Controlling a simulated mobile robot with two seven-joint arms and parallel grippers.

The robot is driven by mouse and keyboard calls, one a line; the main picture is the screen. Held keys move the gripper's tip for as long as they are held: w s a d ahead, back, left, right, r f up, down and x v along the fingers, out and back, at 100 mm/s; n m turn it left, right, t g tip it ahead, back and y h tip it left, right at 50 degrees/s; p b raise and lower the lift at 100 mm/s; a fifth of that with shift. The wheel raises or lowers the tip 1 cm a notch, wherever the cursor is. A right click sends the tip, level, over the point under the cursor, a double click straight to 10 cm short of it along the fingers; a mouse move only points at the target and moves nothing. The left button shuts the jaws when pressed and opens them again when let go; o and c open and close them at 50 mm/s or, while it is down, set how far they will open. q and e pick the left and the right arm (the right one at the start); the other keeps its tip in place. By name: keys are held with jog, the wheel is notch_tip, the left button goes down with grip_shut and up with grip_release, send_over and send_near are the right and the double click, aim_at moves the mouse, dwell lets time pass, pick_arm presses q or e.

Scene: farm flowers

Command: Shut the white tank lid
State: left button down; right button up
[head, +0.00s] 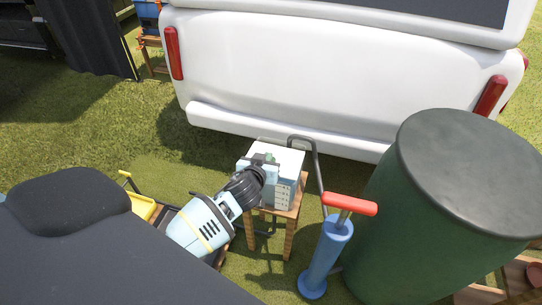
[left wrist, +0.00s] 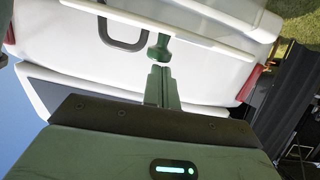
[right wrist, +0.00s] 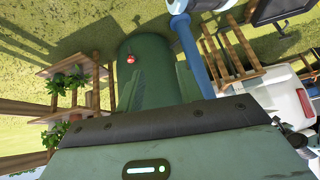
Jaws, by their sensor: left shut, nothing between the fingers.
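The white tank (head: 291,187) is a small box on a wooden stand in the middle of the head view. Its pale lid (head: 287,157) is at the top; how far it stands open is unclear. My left gripper (head: 268,160) is shut and empty over the tank's near left side. My right gripper (right wrist: 160,80) appears open and empty in the right wrist view.
A blue pump (head: 324,262) with a red handle stands right of the stand. A large dark green barrel (head: 440,220) is farther right. A white vehicle (head: 310,75) is behind the tank. Grass (head: 145,125) is clear at the left.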

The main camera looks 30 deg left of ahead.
pick_arm(q)
jog(key=f+b, duration=0.1)
jog(key=s+f+t+b, duration=0.1)
jog(key=b, duration=0.1)
jog(key=shift+d+f, duration=0.1)
jog(key=shift+d, duration=0.05)
jog(key=shift+f+t+b, duration=0.15)
jog(key=shift+t+b, duration=0.15)
jog(key=shift+b, duration=0.45)
jog(key=shift+s+f+y+b, duration=0.1)
jog(key=shift+y+b, duration=0.2)
jog(key=shift+b, duration=0.2)
